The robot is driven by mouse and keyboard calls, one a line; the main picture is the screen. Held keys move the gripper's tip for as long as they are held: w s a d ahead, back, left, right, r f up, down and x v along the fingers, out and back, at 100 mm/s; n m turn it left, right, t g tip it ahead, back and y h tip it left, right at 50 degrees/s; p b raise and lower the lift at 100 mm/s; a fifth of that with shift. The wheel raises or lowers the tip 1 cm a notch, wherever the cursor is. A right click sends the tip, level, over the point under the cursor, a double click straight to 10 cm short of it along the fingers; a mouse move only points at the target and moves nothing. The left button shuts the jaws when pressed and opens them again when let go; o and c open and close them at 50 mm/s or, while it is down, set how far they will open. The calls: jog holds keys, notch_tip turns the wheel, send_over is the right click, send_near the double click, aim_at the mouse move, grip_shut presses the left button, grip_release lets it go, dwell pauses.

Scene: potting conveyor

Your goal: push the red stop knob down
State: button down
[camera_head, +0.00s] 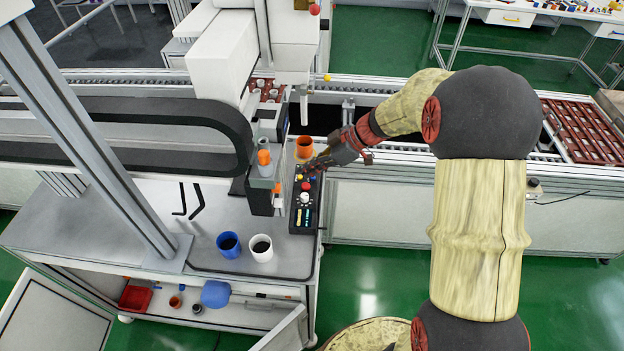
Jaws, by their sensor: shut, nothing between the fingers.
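The black control panel (303,221) lies along the right edge of the workbench and carries several coloured buttons, a white knob and small displays. A small red knob (313,178) shows near its far end, close under my gripper. My gripper (308,168) is shut and empty, reaching in from the right over the far end of the panel. It partly covers that end. I cannot tell whether its fingertips touch the knob or hover above it.
A blue pot (229,245) and a white pot (261,248) stand on the bench to the left front. A grey machine column (262,195) rises close to the panel's left. A conveyor (400,160) runs behind.

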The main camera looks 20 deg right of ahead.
jog(key=p+v, duration=0.1)
jog(key=v, duration=0.9)
jog(key=shift+p, duration=0.3)
jog(key=s+d+f+m+g+h, duration=0.15)
jog(key=s+m+h, duration=0.25)
jog(key=s+m, duration=0.85)
jog(key=s+a+r+t+h, duration=0.1)
jog(key=s+a+r+h, duration=0.1)
jog(key=s+r, duration=0.4)
jog(key=s+a+r+t+h, duration=0.2)
jog(key=s+a+r, duration=0.3)
jog(key=s+r, duration=0.1)
jog(key=shift+s+r+m, duration=0.25)
jog(key=shift+s+m, duration=0.2)
jog(key=shift+s, duration=0.45)
